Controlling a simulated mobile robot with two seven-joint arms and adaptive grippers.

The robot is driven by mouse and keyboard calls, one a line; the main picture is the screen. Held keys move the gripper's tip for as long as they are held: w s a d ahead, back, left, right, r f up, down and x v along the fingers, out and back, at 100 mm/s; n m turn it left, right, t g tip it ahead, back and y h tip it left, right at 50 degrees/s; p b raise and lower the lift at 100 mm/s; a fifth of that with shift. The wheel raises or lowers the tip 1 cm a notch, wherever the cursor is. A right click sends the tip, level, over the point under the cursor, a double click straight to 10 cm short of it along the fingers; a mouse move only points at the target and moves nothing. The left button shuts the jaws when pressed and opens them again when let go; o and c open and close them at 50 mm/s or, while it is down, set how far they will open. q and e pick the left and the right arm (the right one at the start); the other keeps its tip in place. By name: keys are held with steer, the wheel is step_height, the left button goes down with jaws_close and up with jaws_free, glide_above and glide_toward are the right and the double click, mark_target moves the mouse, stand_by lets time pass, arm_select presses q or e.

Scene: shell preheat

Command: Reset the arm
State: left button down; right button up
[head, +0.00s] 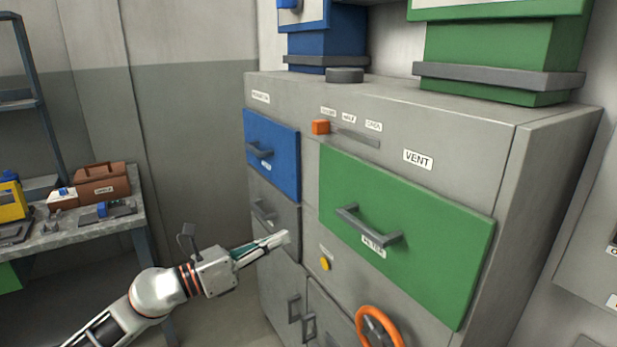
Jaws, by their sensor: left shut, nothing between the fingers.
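My left arm comes in from the lower left of the head view. Its gripper (284,239) is shut and empty. In the picture it lies over the lower left part of the grey cabinet, just below the grey drawer's handle. I cannot tell how far it is from the cabinet front. My right gripper is not in view.
The grey cabinet (450,130) has a blue drawer (284,178), a green drawer (450,250), an orange slider (320,127), a yellow button (325,264) and an orange wheel (364,318). A workbench (90,236) with a brown toolbox (103,180) stands at left.

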arm_select(q)
steer(key=s+a+f+n+t+y, duration=0.2)
steer(key=s+f+n+y, duration=0.15)
steer(key=f+n, duration=0.45)
steer(key=s+a+f+n+t+y+p, duration=0.1)
steer(key=s+a+f+n+y, duration=0.25)
steer(key=f+n, duration=0.45)
steer(key=s+a+f+n+t+y, duration=0.2)
steer(key=s+f+n, duration=0.3)
steer(key=n, duration=0.6)
steer(key=s+a+f+n+g+y, duration=0.2)
steer(key=s+f+n, duration=0.3)
steer(key=s+f, duration=0.4)
steer(key=s+a+f+n+g+y+p, duration=0.1)
steer(key=s+a+f+n+g+y, duration=0.1)
steer(key=s+f+n, duration=0.4)
step_height(320, 180, down, 3)
steer(key=s+g, duration=0.1)
steer(key=s, duration=0.1)
steer(key=shift+s+n, duration=0.3)
steer(key=shift+s, duration=0.05)
